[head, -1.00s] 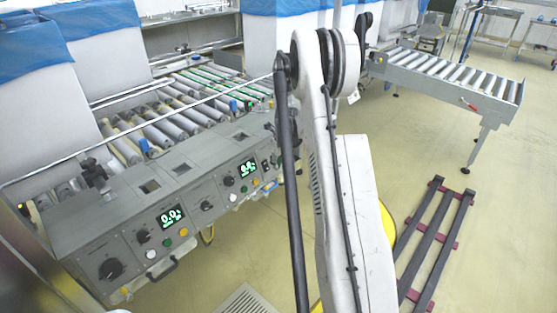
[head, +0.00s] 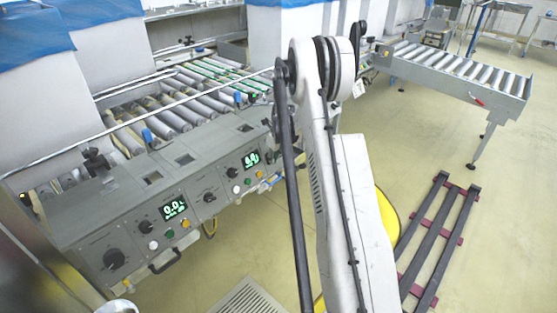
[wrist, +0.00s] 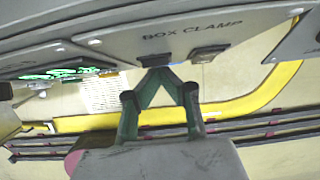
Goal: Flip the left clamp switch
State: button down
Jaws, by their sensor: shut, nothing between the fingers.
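The panel labelled BOX CLAMP (wrist: 120,42) crosses the top of the wrist view. The left clamp switch (wrist: 155,59) and the right clamp switch (wrist: 208,53) sit along its lower edge, below the lettering. My gripper (wrist: 160,73) is shut and empty. Its fingertips meet just below the left clamp switch and partly overlap it; whether they touch it I cannot tell. The switch's lever position is not clear. In the head view my gripper and the box clamp panel cannot be made out; my arm blocks part of the scene.
The grey control console (head: 125,205) with knobs, buttons and green displays stands at the left in the head view, with rollers (head: 165,115) behind it. A roller conveyor (head: 455,70) stands at the far right. A dark rail frame (head: 438,235) lies on the floor.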

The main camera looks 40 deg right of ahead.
jog(key=shift+r, duration=0.2)
jog(key=shift+r+p, duration=0.3)
jog(key=shift+r, duration=0.35)
jog(key=s+r+p, duration=0.2)
jog(key=s+r, duration=0.6)
jog(key=r, duration=0.2)
jog(key=shift+d, duration=0.45)
